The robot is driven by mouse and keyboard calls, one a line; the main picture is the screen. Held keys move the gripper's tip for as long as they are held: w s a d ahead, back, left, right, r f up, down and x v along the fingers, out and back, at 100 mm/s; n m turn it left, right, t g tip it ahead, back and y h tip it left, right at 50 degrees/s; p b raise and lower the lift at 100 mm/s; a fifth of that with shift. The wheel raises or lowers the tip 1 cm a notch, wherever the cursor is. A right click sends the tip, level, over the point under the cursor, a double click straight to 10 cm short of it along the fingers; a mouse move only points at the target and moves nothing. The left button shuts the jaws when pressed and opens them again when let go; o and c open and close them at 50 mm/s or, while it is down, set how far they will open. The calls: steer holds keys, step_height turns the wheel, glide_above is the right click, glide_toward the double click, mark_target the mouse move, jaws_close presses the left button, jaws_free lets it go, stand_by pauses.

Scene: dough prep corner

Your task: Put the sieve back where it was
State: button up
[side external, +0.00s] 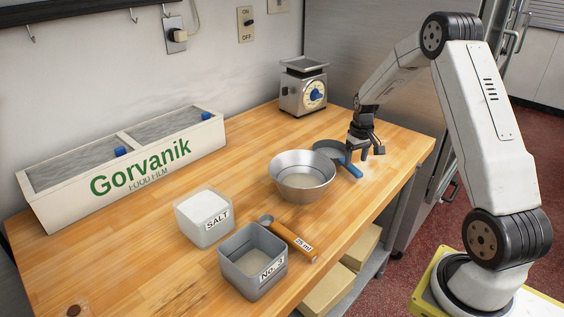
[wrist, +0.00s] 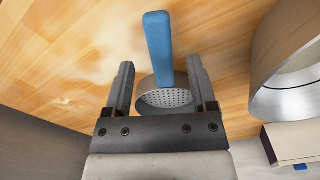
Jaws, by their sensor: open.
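The sieve (side external: 330,149) has a grey perforated basket and a blue handle (side external: 350,166). It sits on the wooden table just behind the metal bowl, which partly hides it in the side view. My gripper (side external: 365,153) is open just above the sieve, by its handle. In the wrist view, the blue handle (wrist: 158,45) shows between the two fingers of my gripper (wrist: 160,65), with a gap on each side. The holed basket (wrist: 165,98) shows near the palm, partly hidden by it.
The metal bowl (side external: 302,178) stands close to the sieve. A scale (side external: 303,92) is at the back. A salt tub (side external: 204,218), a grey tin (side external: 252,262), a scoop (side external: 290,238) and a film box (side external: 130,165) are on the table. Wall hooks (side external: 31,33) hang empty at upper left.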

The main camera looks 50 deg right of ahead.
step_height(320, 180, up, 8)
stand_by(0.4)
steer(key=shift+s+a+f, duration=0.1)
steer(key=shift+a+f, duration=0.05)
stand_by(0.3)
steer(key=s+a+n+t, duration=0.1)
steer(key=a+n, duration=0.1)
steer(key=a, duration=1.4)
steer(key=s+a+f+n+t, duration=0.1)
steer(key=s+a+f+n, duration=0.1)
steer(key=s+a, duration=0.8)
steer(key=a, duration=0.3)
steer(key=shift+a+f+n, duration=0.15)
steer(key=shift+a+n, duration=0.05)
steer(key=shift+n, duration=0.1)
